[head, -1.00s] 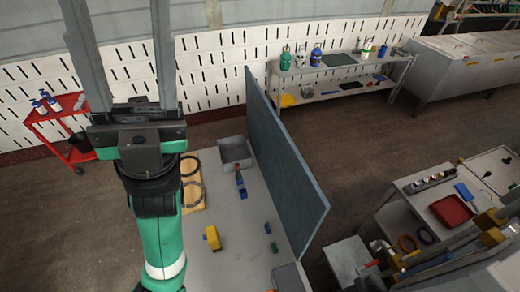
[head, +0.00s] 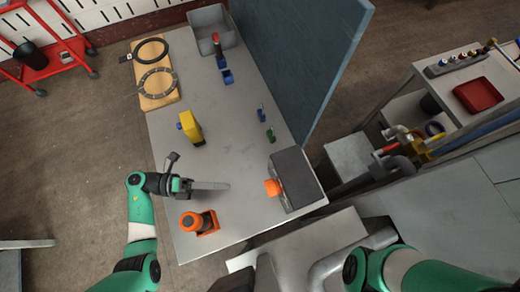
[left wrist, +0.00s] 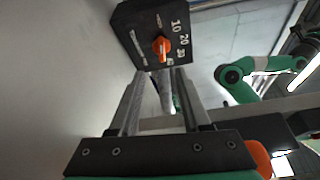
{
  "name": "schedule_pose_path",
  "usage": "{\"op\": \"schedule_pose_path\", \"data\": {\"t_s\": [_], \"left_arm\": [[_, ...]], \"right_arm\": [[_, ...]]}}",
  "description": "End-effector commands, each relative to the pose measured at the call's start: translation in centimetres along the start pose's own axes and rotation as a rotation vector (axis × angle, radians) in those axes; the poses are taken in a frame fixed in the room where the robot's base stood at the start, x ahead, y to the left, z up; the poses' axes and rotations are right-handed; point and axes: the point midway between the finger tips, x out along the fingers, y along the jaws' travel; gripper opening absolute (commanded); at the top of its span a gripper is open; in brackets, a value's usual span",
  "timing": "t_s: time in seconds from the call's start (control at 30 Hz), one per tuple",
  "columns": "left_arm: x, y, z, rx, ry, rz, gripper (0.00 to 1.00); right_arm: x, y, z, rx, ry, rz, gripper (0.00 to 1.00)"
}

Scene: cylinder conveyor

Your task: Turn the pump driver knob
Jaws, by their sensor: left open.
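The orange knob (left wrist: 161,46) is on the face of a dark box with white numbers and markings, in the left wrist view. In the head view the knob (head: 273,187) shows as a small orange piece on the left face of the dark pump driver box (head: 297,178). My left gripper (head: 222,185) is open and empty over the table, its fingers pointing right at the knob with a clear gap. In the left wrist view the open fingertips (left wrist: 160,73) lie just below the knob in the picture, apart from it. My right arm shows, but I cannot make out its gripper.
An orange object (head: 198,222) stands near the table's front left, close to my left arm. A yellow block (head: 190,128), a wooden board (head: 158,95) with rings and a grey bin (head: 213,38) are farther back. A blue-grey panel (head: 300,55) borders the table.

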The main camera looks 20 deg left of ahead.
Motion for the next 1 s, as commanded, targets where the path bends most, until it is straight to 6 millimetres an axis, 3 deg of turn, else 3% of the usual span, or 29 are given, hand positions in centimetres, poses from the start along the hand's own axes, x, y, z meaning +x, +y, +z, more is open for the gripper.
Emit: {"op": "schedule_pose_path", "data": {"t_s": [0.17,0.6,0.77,1.0], "left_arm": [[1.3,-0.3,0.1,0.002,0.004,-0.001,0.47],[10.2,-0.3,0.1,0.005,0.004,-0.001,0.47],[11.5,-0.3,0.1,0.004,0.000,-0.001,0.47],[11.6,-0.3,0.2,0.004,-0.002,-0.001,0.47]], "right_arm": [[0.2,0.0,-0.2,0.000,0.001,0.000,0.50],[0.1,0.0,-0.1,0.000,0.000,0.000,0.50],[0.0,0.0,0.0,0.000,0.000,0.000,0.50],[0.0,0.0,0.0,0.000,0.000,0.000,0.50]]}}
